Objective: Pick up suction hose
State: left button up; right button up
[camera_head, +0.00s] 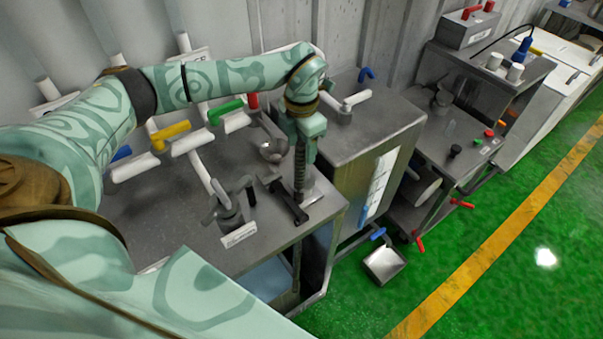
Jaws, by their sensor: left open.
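A dark, ribbed, upright piece (299,168) that looks like the suction hose stands near the front right corner of the grey metal bench (180,222). My left arm reaches in from the left, and my left gripper (305,138) points down right at the top of this piece. The gripper is open. Its fingers overlap the top of the piece in the picture, and I cannot tell whether they touch it. A black bar-like part (287,201) lies at the foot of the piece. My right gripper is not in view.
White pipes with yellow (171,132), green (226,108) and red handles run along the back of the bench. A grey valve fitting (231,205) stands left of the ribbed piece. A grey cabinet (350,150) stands to the right. Green floor (480,255) is open beyond.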

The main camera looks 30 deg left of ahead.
aim_at(302, 155)
pick_arm(q)
notch_tip(302, 155, down, 6)
jog(key=shift+s+d, duration=0.1)
jog(key=shift+s, duration=0.05)
jog(key=c, duration=1.2)
